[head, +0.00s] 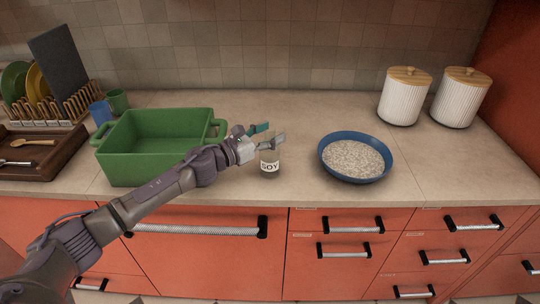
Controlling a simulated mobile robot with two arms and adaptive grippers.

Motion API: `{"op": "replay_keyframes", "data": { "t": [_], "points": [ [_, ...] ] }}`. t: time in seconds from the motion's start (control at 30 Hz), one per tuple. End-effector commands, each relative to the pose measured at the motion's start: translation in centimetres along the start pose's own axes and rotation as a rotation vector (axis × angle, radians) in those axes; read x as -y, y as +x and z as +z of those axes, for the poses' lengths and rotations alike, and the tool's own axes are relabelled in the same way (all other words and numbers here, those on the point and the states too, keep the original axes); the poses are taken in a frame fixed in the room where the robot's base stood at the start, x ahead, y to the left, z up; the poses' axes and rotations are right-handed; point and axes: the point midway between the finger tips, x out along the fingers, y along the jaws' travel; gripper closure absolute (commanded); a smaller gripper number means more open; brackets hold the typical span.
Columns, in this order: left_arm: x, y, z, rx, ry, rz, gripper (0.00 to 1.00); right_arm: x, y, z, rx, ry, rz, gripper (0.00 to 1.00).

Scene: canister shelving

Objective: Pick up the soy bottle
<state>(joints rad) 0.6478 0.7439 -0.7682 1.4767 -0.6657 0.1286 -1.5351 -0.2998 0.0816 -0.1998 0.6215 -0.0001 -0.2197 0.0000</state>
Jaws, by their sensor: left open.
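I cannot tell whether a finger touches the bottle. My right gripper is not in view.
A green baking dish (142,167) stands left of the bottle, behind my left arm. A blue bowl (380,172) of grain stands to the right. Two white canisters (404,98) with wooden lids stand at the back right. The counter (290,110) behind the bottle is clear.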

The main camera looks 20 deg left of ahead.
Motion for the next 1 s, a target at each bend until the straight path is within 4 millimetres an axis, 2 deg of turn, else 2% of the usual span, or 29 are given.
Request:
{"op": "replay_keyframes", "data": {
  "t": [0.07, 0.4, 0.47, 1.0],
  "points": [
    [-0.02, -0.03, -0.02, 0.0, 0.0, 0.0, 0.36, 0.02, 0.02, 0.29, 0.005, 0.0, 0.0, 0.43],
    [-0.04, -0.06, 0.0, 0.0, 0.0, 0.001, 0.93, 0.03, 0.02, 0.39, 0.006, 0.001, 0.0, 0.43],
    [-0.04, -0.07, 0.0, 0.0, 0.0, 0.001, 1.0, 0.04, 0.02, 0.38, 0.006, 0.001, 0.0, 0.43],
    [-0.11, -0.06, 0.72, 0.003, 0.003, 0.001, 1.0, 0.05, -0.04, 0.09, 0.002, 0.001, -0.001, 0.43]
  ]
}}
